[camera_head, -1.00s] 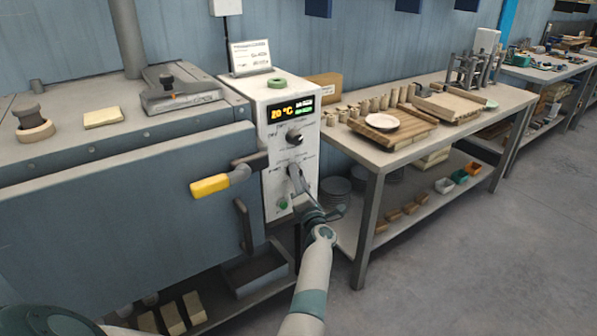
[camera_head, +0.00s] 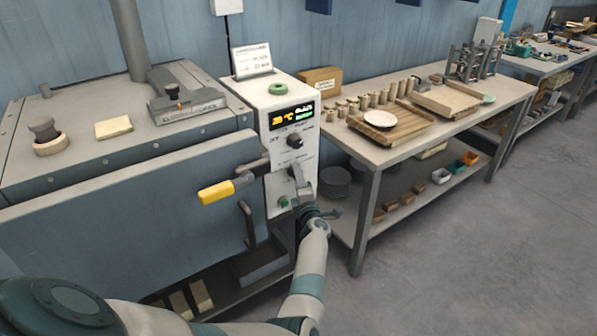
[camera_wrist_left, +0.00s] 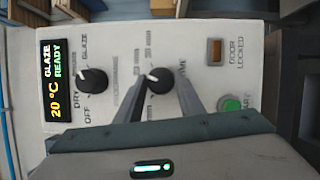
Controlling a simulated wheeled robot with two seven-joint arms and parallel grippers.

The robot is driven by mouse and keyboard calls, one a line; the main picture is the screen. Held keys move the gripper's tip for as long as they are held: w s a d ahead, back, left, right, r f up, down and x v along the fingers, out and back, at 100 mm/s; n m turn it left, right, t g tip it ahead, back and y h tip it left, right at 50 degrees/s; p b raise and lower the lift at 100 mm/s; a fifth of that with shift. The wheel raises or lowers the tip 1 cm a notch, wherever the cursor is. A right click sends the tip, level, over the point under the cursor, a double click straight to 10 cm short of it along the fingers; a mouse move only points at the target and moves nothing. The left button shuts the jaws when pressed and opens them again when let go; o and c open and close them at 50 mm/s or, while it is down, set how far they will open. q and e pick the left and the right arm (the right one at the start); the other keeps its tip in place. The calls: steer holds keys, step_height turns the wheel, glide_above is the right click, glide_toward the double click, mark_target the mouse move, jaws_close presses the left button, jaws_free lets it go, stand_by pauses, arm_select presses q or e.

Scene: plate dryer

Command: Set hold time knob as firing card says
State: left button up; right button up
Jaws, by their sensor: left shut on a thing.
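The hold time knob (camera_wrist_left: 158,78) is black with a white pointer mark, on the white control panel (camera_head: 276,150). My left gripper (camera_head: 298,182) reaches the lower part of that panel and hides the knob in the head view. In the left wrist view its two fingers (camera_wrist_left: 160,92) are shut on the knob, one on each side. The firing card (camera_head: 251,60) stands tilted on top of the control box; its small print is too blurred to read surely. My right gripper is not in view.
The mode knob (camera_wrist_left: 93,80) is beside the hold knob, with the display (camera_wrist_left: 56,83) reading 20 °C, GLAZE READY. The green start button (camera_wrist_left: 230,104) is close to a finger. A yellow door handle (camera_head: 217,191) juts out left. A work table (camera_head: 362,158) stands right.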

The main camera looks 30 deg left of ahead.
arm_select(q)
steer(key=shift+r+m+g+h+p, duration=0.15)
steer(key=shift+m+g+h+p, duration=0.35)
steer(key=shift+m+p, duration=1.75)
steer(key=shift+r+m+g+h+p, duration=0.2)
steer(key=shift+m+g+p, duration=0.75)
steer(key=shift+p, duration=2.4)
steer(key=o, duration=1.1)
steer(key=shift+f, duration=0.15)
steer(key=shift+c, duration=0.2)
steer(key=shift+d, duration=0.1)
